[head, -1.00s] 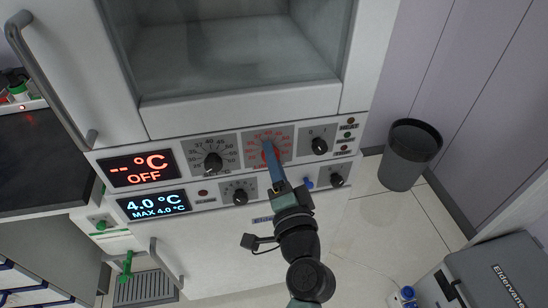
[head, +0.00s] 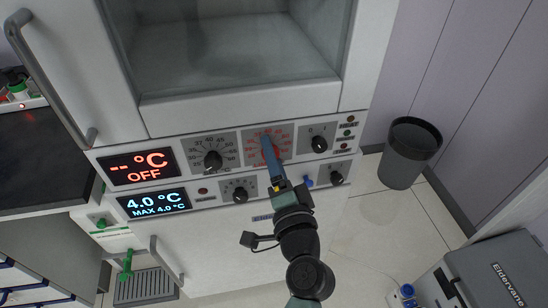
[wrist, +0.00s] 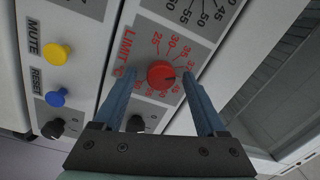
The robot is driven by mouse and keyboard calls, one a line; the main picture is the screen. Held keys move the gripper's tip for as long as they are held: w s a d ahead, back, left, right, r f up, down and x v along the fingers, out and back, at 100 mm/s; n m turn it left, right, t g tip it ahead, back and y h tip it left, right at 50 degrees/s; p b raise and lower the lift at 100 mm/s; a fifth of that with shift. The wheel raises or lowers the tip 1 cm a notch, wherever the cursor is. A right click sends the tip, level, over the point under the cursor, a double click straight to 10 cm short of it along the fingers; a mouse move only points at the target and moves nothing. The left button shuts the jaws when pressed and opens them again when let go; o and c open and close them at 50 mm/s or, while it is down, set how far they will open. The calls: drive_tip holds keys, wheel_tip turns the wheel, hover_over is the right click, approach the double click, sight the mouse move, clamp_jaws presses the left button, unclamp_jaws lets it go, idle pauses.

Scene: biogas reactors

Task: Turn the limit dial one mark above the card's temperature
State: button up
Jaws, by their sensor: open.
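The red limit dial (wrist: 161,74) sits on a grey plate marked LIMIT °C in the wrist view, with red numbers around it. A dark mark on the knob points roughly right, toward the numbers near 40; the exact mark is too small to read. My gripper (wrist: 158,78) is open, its two blue fingers on either side of the knob, with gaps visible; I cannot tell whether they touch it. In the head view my gripper (head: 268,145) covers most of the knob, and the red scale (head: 284,137) shows around it. I see no card.
The upper display (head: 140,167) reads "-- °C OFF"; the lower (head: 154,203) reads 4.0 °C. A yellow MUTE button (wrist: 57,54) and blue RESET button (wrist: 57,98) are nearby. A bin (head: 408,153) stands right.

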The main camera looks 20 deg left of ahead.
drive_tip(key=b+v, duration=0.1)
drive_tip(key=v, duration=1.2)
drive_tip(key=w+d+r+n+t+h, duration=0.1)
drive_tip(key=w+r+n+t, duration=0.15)
drive_tip(key=r, duration=0.75)
drive_tip(key=w+d+r+n+t+h, duration=0.2)
drive_tip(key=w+r+n, duration=0.2)
drive_tip(key=r, duration=0.6)
drive_tip(key=s+d+r+t+h, duration=0.2)
drive_tip(key=s+r+t+h, duration=0.1)
drive_tip(key=r, duration=0.5)
drive_tip(key=s+d+r+t+h, duration=0.2)
drive_tip(key=s+r, duration=0.1)
drive_tip(key=r, duration=0.5)
drive_tip(key=s+d+r+t+h, duration=0.1)
drive_tip(key=s+r+t+h, duration=0.2)
drive_tip(key=r, duration=0.5)
wheel_tip(320, 180, up, 20)
drive_tip(key=p, duration=1.9)
drive_tip(key=shift+w+d+f+n, duration=0.15)
drive_tip(key=shift+w+f+n, duration=0.1)
drive_tip(key=shift+w+n, duration=0.1)
